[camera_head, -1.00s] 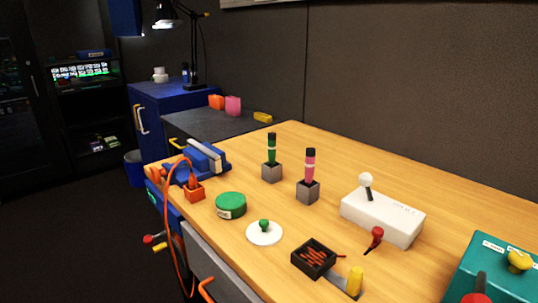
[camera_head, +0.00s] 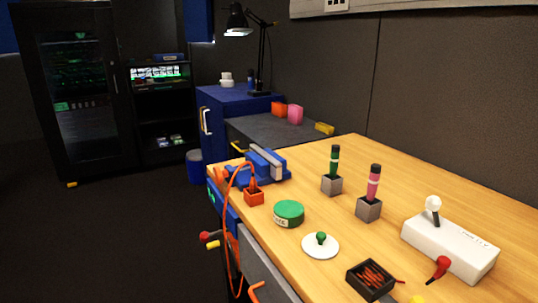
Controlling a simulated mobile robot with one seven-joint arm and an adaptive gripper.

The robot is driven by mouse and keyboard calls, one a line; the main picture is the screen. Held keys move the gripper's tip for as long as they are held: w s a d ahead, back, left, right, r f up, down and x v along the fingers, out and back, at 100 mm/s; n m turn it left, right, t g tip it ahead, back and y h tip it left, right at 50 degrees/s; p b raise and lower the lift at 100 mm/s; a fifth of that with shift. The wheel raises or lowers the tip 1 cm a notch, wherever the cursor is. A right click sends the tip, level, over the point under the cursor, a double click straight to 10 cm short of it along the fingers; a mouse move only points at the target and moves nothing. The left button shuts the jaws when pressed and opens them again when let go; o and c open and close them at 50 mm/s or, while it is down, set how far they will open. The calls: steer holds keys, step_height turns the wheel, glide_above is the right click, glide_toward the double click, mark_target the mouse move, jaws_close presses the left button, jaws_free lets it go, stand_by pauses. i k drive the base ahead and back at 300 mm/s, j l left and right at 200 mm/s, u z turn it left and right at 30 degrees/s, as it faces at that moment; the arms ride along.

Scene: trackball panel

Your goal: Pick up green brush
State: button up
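The green brush (camera_head: 335,160) stands upright in a small grey block holder (camera_head: 332,184) on the wooden table. It has a green body with a dark top and a pale band. A similar pink brush (camera_head: 373,183) stands in its own grey block (camera_head: 369,208) just to the right and nearer. My gripper does not show in the camera view.
The wooden table (camera_head: 460,204) also bears a blue vise (camera_head: 262,165), an orange block with a cable (camera_head: 254,196), a round green tin (camera_head: 289,213), a white disc with a green knob (camera_head: 320,245), a black tray (camera_head: 370,279) and a white joystick box (camera_head: 450,245). Floor at left is open.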

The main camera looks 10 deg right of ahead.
mark_target(334, 160)
steer(key=i+j, duration=0.25)
steer(key=i, duration=0.2)
steer(key=i+j+z, duration=0.1)
steer(key=i, duration=0.4)
steer(key=j, duration=0.15)
